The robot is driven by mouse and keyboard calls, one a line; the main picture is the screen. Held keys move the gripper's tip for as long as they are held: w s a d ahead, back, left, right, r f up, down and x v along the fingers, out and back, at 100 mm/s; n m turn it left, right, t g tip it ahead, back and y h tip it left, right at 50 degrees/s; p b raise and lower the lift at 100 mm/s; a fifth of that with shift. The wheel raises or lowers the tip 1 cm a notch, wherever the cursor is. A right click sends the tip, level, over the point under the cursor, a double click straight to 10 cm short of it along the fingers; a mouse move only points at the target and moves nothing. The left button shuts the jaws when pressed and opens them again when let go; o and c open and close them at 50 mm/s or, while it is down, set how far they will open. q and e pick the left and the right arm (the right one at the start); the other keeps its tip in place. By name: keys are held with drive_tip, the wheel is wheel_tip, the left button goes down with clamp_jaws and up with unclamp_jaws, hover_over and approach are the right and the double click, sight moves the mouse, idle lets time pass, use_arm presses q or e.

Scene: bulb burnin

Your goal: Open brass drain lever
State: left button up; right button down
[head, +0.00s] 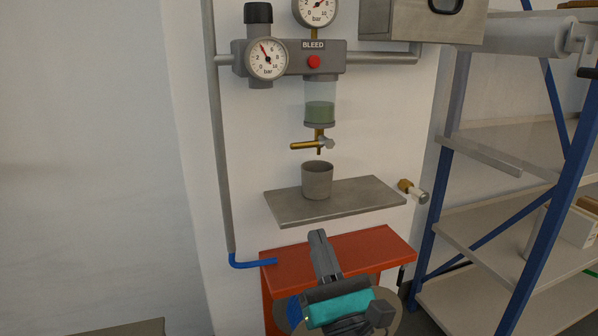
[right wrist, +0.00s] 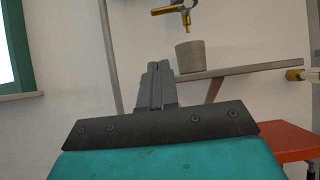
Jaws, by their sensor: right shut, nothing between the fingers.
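The brass drain lever (head: 304,145) sticks out to the left under the filter bowl (head: 320,112), roughly level. It also shows at the top of the right wrist view (right wrist: 165,10). A grey cup (head: 317,180) stands upright on the shelf plate (head: 375,193) below the drain spout. My right gripper (head: 318,240) is below and in front of the plate, shut and empty, apart from the lever. In the right wrist view its closed fingers (right wrist: 155,85) point up, left of the cup (right wrist: 189,56). My left gripper is not in view.
Two gauges (head: 267,59) and a red BLEED button (head: 314,62) sit above the bowl. A red-orange bench (head: 370,250) stands below the plate. A brass fitting (head: 410,189) is at the plate's right. A blue-framed rack (head: 560,180) stands at right. Air before the lever is clear.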

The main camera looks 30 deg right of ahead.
drive_tip(key=shift+w+r, duration=0.1)
drive_tip(key=p+x, duration=0.2)
drive_tip(key=x, duration=0.8)
drive_tip(key=shift+w+r+p, duration=0.1)
drive_tip(key=shift+r+p, duration=0.2)
drive_tip(key=shift+p, duration=0.05)
wheel_tip(320, 180, up, 2)
drive_tip(key=shift+w+r+p, duration=0.1)
drive_tip(key=shift+r+p, duration=0.1)
drive_tip(key=shift+p, duration=0.45)
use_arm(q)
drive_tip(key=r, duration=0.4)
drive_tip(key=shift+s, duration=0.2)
use_arm(e)
drive_tip(key=shift+w+r, duration=0.1)
drive_tip(key=shift+r, duration=0.3)
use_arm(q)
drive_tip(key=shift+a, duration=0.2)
use_arm(e)
drive_tip(key=shift+d, duration=0.15)
